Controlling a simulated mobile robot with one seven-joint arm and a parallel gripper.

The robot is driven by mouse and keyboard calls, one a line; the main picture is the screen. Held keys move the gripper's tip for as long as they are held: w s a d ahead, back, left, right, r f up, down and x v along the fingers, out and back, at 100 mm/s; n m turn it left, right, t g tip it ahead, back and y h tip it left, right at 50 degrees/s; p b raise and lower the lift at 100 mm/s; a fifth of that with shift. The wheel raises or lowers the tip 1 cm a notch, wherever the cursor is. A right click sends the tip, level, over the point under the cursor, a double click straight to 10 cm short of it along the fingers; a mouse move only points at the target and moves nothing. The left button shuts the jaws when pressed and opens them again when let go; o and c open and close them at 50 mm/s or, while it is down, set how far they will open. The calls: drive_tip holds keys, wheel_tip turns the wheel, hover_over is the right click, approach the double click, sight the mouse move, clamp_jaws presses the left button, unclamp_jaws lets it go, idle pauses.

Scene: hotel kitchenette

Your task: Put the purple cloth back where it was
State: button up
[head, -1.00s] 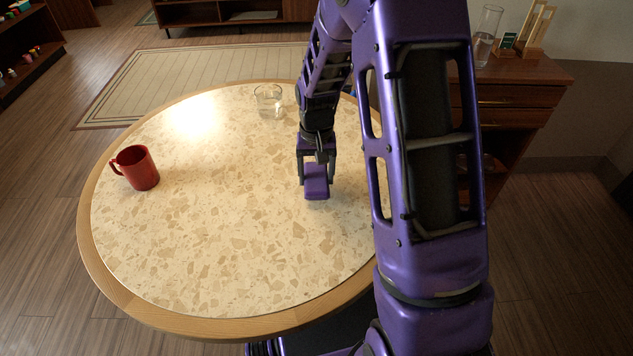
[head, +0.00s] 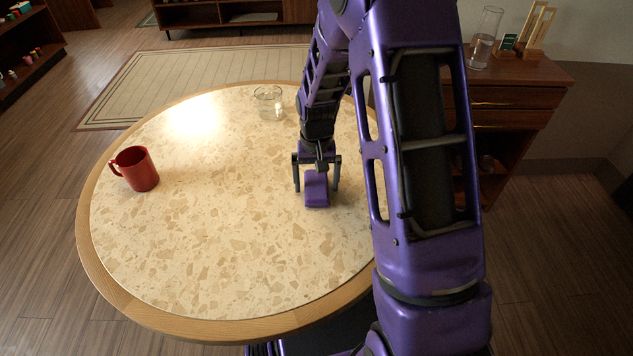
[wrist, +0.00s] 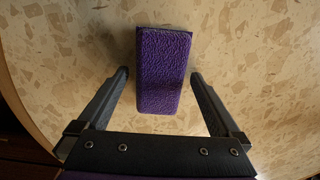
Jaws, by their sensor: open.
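The purple cloth (head: 316,190) is a small folded block lying on the round speckled table (head: 220,240), right of its middle. My gripper (head: 316,186) is open around it, pointing down, with a finger on each side. In the wrist view the cloth (wrist: 163,70) has a rough towel-like surface. Both fingers of my gripper (wrist: 158,78) stand apart from it there, with bare tabletop showing in the gaps. The cloth's near end lies between the fingertips.
A red mug (head: 140,170) stands at the table's left and a clear glass (head: 269,103) at its back. The table's front and middle are clear. A wooden cabinet (head: 520,82) at right bears a glass carafe (head: 486,40) and small stands.

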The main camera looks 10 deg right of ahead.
sight(317, 184)
wheel_tip(317, 184, up, 12)
drive_tip(key=p, duration=0.2)
idle(0.4)
